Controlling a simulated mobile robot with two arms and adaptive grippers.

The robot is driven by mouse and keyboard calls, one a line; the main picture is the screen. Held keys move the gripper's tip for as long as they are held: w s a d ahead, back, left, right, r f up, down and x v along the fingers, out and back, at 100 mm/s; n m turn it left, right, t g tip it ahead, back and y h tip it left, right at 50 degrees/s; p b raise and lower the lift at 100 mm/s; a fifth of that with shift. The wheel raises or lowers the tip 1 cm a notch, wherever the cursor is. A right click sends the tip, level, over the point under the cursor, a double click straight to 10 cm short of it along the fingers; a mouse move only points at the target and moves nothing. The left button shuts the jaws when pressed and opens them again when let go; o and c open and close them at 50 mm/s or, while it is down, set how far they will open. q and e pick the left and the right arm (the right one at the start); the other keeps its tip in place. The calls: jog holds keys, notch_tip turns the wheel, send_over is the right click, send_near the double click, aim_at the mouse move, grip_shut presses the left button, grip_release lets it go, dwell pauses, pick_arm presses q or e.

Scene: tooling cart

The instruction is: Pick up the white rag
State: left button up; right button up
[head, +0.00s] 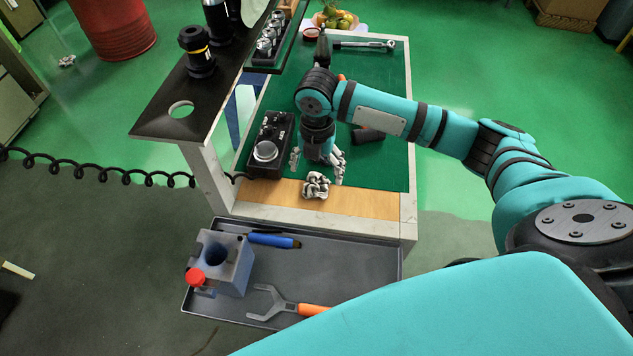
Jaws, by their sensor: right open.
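The white rag (316,185) is a small crumpled bundle on the wooden front strip of the cart top. My right gripper (318,163) points down just behind the rag, over the border between the green mat and the wood. Its two fingers are spread apart with nothing between them. The right finger is close to the rag's upper right side; I cannot tell whether it touches. My left gripper is not in view.
A black control box (262,152) stands left of the gripper. A ratchet (365,45) lies at the back.

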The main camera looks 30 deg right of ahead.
aim_at(317, 182)
notch_tip(317, 182, down, 5)
jog(key=shift+f+p, duration=0.2)
jog(key=shift+p, duration=0.75)
jog(key=shift+f, duration=0.2)
jog(key=c, duration=1.2)
jog(key=shift+c, duration=0.2)
jog(key=shift+r, duration=0.1)
jog(key=shift+r, duration=0.4)
jog(key=shift+s+d+r+b, duration=0.1)
jog(key=shift+d+r+b, duration=0.15)
jog(key=shift+r+b, duration=0.3)
jog(key=shift+s+d+r+b, duration=0.1)
jog(key=shift+d+r+b, duration=0.1)
jog(key=shift+r+b, duration=0.35)
jog(key=s+d+b, duration=0.1)
jog(key=s+d, duration=0.1)
jog(key=d, duration=0.2)
jog(key=s+d+r+b, duration=0.1)
jog(key=s+d, duration=0.1)
jog(key=d, duration=0.2)
jog(key=s+d+b, duration=0.1)
jog(key=s+d, duration=0.1)
jog(key=d, duration=0.2)
jog(key=shift+s+r, duration=0.1)
jog(key=shift+r, duration=0.15)
jog(key=shift+s+d+r, duration=0.2)
jog(key=shift+s+d, duration=0.15)
jog(key=shift+d, duration=0.35)
